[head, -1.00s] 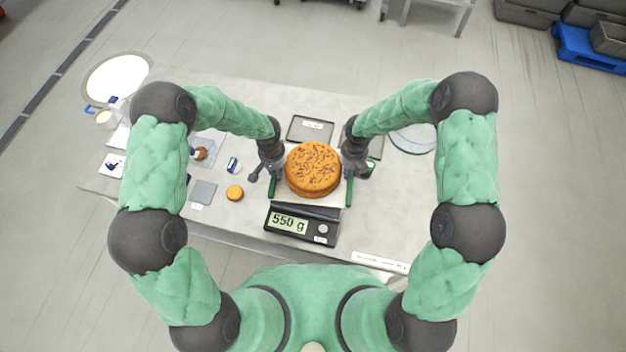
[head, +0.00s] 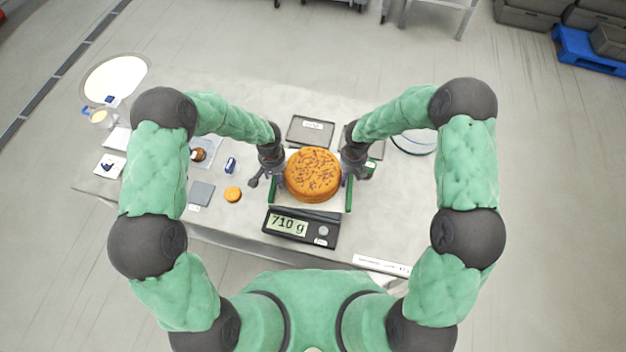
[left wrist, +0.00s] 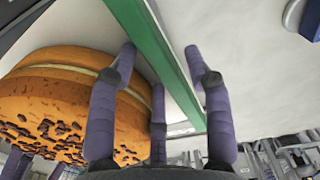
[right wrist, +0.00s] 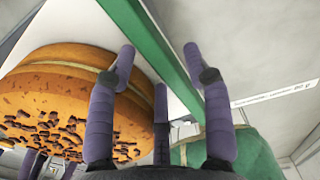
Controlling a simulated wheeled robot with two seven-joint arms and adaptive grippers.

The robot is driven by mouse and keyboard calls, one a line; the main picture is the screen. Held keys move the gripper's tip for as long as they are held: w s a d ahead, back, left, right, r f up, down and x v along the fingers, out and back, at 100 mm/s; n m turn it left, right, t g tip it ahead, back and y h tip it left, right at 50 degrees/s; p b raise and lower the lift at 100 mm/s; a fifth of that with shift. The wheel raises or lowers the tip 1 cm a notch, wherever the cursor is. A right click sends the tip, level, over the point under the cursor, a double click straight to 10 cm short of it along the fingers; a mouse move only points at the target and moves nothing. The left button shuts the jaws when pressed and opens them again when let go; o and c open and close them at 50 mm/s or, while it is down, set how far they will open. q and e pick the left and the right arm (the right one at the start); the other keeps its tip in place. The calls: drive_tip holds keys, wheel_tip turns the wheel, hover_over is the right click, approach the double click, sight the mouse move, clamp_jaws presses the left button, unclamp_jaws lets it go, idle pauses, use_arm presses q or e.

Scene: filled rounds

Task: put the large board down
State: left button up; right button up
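The large board (head: 328,207) is white with a green strip along each side. It bears a big orange-brown filled round (head: 313,172) with dark flecks and lies level behind the scale's display (head: 288,225), which reads 710 g. My left gripper (head: 264,180) is at the board's left side; in the left wrist view its fingers stand apart on either side of the green strip (left wrist: 158,45), with gaps showing. My right gripper (head: 352,178) is likewise at the right side, fingers apart around the other green strip (right wrist: 155,45). The scale's plate under the board is hidden.
A dark labelled tray (head: 311,130) lies behind the round. A clear round dish (head: 413,142) is at the right. A small round (head: 232,194) and a grey square (head: 201,193) lie to the left. A label strip (head: 381,265) is on the front edge.

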drive_tip(key=shift+r, duration=0.1)
use_arm(q)
wheel_tip(320, 180, up, 12)
use_arm(e)
wheel_tip(320, 180, up, 12)
idle(0.9)
idle(0.5)
